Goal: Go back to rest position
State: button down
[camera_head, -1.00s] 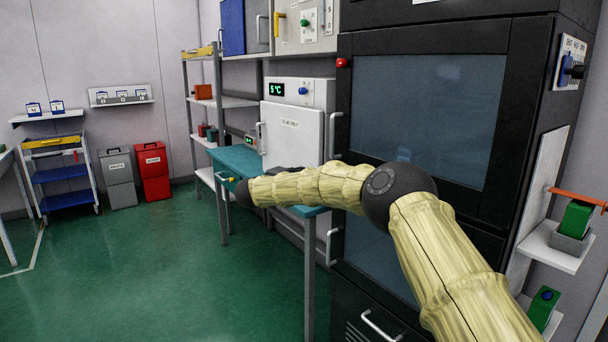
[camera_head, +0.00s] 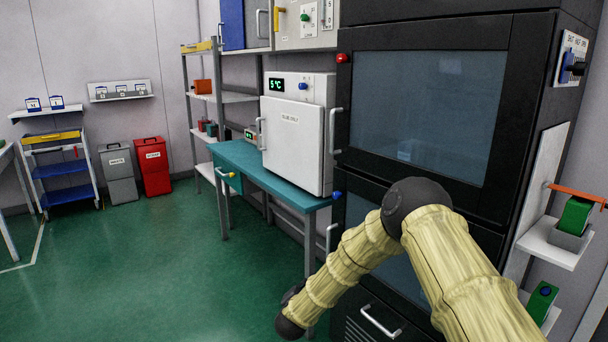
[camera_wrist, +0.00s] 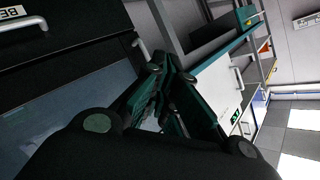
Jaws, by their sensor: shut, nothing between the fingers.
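My gripper (camera_wrist: 171,73) shows in the wrist view, with its dark fingers together and nothing held between them. In the head view my arm reaches forward from the lower right, bends at a dark joint and slopes down to the lower left. The gripper itself cannot be made out there. In the wrist view the tilted scene shows the dark glass-fronted cabinet (camera_wrist: 75,95) to the left and the white fridge (camera_wrist: 217,85) beyond the fingers.
The black cabinet (camera_head: 425,110) stands close behind my arm. A teal table (camera_head: 240,157) carries the white fridge (camera_head: 292,140). A grey bin (camera_head: 120,180) and a red bin (camera_head: 152,168) stand at the back wall. The green floor (camera_head: 150,260) at left is clear.

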jog(key=s+d+f+n+g+y, duration=0.15)
jog(key=s+d+f, duration=0.25)
jog(key=s+f, duration=0.45)
jog(key=s+d+f+n+g, duration=0.3)
jog(key=s+d+f, duration=0.15)
jog(key=s, duration=0.75)
jog(key=s+d+f+n+g+y, duration=0.1)
jog(key=s+d+f+n+g, duration=0.2)
jog(key=s+f, duration=0.6)
jog(key=s+d+r+g, duration=0.1)
jog(key=s+d, duration=0.3)
jog(key=s, duration=0.7)
jog(key=s+d+r+n+g, duration=0.1)
jog(key=s+d+g, duration=0.2)
jog(key=s, duration=0.8)
jog(key=s+d+r+n+g, duration=0.1)
jog(key=s+d+g, duration=0.2)
jog(key=s, duration=0.8)
jog(key=shift+d+h+p, duration=0.35)
jog(key=shift+d+p, duration=0.05)
jog(key=shift+d, duration=0.55)
